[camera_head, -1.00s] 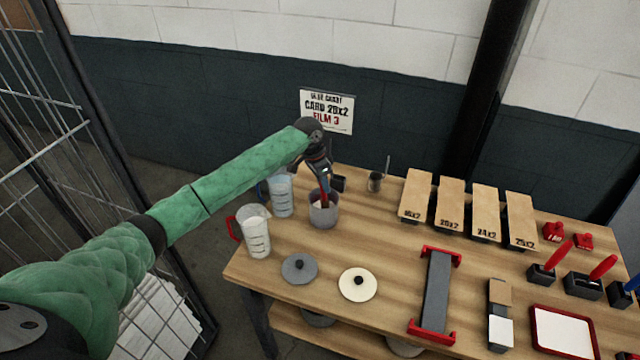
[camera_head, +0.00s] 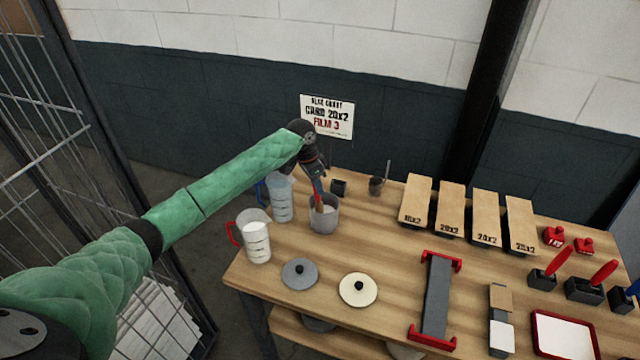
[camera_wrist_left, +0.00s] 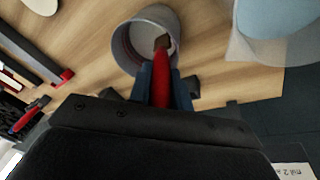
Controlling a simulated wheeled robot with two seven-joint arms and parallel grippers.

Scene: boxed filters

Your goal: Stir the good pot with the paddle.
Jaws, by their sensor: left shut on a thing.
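The grey pot (camera_head: 323,222) stands upright and open near the back left of the table, with pale contents inside. The paddle (camera_head: 318,196) has a red handle and dips into the pot at a slant. My left gripper (camera_head: 317,180) is shut on the paddle's handle, just above the pot's rim. In the left wrist view the pot (camera_wrist_left: 122,47) is ahead of the fingers (camera_wrist_left: 160,88), and the red paddle (camera_wrist_left: 161,70) runs between them, its brown end inside the pot. The depth of the paddle's end is hard to tell. My right gripper is not in view.
A blue-handled jug (camera_head: 281,203) and a red-handled jug (camera_head: 256,240) stand left of the pot. A grey lid (camera_head: 300,284) and a cream lid (camera_head: 358,300) lie in front. A small dark cup (camera_head: 338,188) is close behind. Labelled boards (camera_head: 416,200) stand to the right.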

